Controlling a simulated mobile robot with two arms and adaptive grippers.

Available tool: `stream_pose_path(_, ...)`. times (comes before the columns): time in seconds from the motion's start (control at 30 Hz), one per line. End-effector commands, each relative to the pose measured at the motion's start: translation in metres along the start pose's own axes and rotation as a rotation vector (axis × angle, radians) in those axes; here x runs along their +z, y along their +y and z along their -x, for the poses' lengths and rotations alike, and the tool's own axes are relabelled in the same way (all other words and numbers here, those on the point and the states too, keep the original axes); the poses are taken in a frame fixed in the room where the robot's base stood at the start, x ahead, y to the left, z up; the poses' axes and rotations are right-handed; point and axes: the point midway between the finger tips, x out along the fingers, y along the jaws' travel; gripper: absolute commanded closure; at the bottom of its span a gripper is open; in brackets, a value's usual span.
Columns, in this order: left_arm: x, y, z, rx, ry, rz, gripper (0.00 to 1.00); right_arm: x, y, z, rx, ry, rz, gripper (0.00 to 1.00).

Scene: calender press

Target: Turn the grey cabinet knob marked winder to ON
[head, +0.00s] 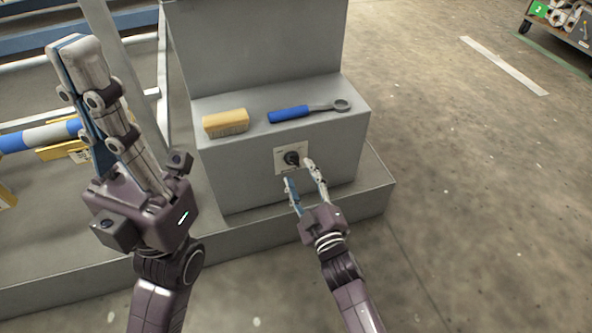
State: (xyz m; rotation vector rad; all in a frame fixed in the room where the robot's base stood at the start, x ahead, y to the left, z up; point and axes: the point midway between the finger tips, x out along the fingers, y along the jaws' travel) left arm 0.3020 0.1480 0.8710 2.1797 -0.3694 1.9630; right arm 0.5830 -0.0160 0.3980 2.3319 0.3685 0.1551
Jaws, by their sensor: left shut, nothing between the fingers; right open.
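The grey cabinet (240,162) stands in the middle of the head view. On its front is a pale plate (279,157) with a dark knob (292,158). The plate's marking and the knob's setting are too small to read. My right gripper (299,171) is open just in front of the plate, with one fingertip close to the knob's right side and the other below and left of it. I cannot tell whether a finger touches the knob. My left gripper (80,45) is shut and empty, raised at the left, well away from the cabinet knob.

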Motion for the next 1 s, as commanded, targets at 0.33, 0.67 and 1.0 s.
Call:
stream_pose_path(0.33,-0.001,0.002,-0.006,0.019,0.045,-0.007,1.00,0.001,-0.001,-0.039,-0.001,0.000,-0.001,0.54)
stream_pose_path(0.67,-0.001,0.002,-0.007,0.020,0.046,-0.007,1.00,0.001,-0.001,-0.041,-0.002,-0.001,-0.001,0.58)
stream_pose_path(1.0,-0.001,0.002,-0.007,0.020,0.046,-0.006,1.00,0.001,-0.001,-0.041,-0.002,-0.001,-0.001,0.95)
